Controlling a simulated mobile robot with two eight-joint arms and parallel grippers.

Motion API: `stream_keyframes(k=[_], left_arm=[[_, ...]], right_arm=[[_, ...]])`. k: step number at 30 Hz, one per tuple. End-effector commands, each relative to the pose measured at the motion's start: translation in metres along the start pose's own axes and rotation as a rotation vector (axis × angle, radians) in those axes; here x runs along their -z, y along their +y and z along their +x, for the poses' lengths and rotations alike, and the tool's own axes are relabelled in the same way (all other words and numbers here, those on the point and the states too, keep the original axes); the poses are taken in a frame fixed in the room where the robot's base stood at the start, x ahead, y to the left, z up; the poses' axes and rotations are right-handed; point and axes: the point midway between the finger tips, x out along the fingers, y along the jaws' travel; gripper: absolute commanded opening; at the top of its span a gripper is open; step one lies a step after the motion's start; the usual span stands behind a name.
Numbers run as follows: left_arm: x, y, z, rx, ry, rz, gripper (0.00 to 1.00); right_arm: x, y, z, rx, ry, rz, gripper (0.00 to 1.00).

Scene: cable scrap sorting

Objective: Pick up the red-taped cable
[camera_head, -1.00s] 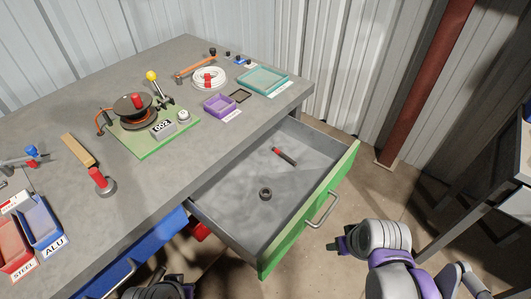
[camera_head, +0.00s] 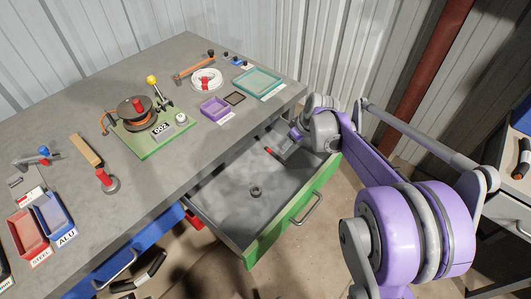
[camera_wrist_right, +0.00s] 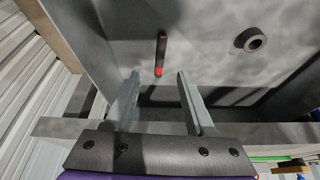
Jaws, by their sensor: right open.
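The red-taped cable (camera_head: 269,151) is a short dark piece with a red end. It lies on the floor of the open green-fronted drawer (camera_head: 225,189), partly hidden by my right gripper in the head view. In the right wrist view the cable (camera_wrist_right: 162,50) lies just beyond the fingertips, its red end towards them and lined up with the gap. My right gripper (camera_wrist_right: 157,84) is open and empty; in the head view it (camera_head: 286,146) is over the drawer's far right part.
A dark ring (camera_head: 256,191) lies in the drawer, clear of the cable. The drawer walls and green front (camera_head: 290,217) bound the space.

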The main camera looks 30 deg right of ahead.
Motion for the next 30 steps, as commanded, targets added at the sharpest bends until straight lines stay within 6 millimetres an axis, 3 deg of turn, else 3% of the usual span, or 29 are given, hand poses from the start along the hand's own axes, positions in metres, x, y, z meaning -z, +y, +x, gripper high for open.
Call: stream_keyframes(k=[6, 19, 30], left_arm=[[-0.003, 0.000, 0.007, 0.000, -0.003, 0.000, 0.00], [-0.008, 0.000, 0.017, 0.000, -0.006, 0.000, 0.00], [-0.008, 0.000, 0.018, 0.000, -0.007, 0.000, 0.00]], right_arm=[[0.001, -0.001, 0.035, 0.000, 0.000, -0.001, 0.55], [0.009, -0.002, 0.089, 0.000, -0.001, 0.000, 0.55], [0.009, -0.002, 0.099, -0.001, 0.000, 0.000, 0.53]])
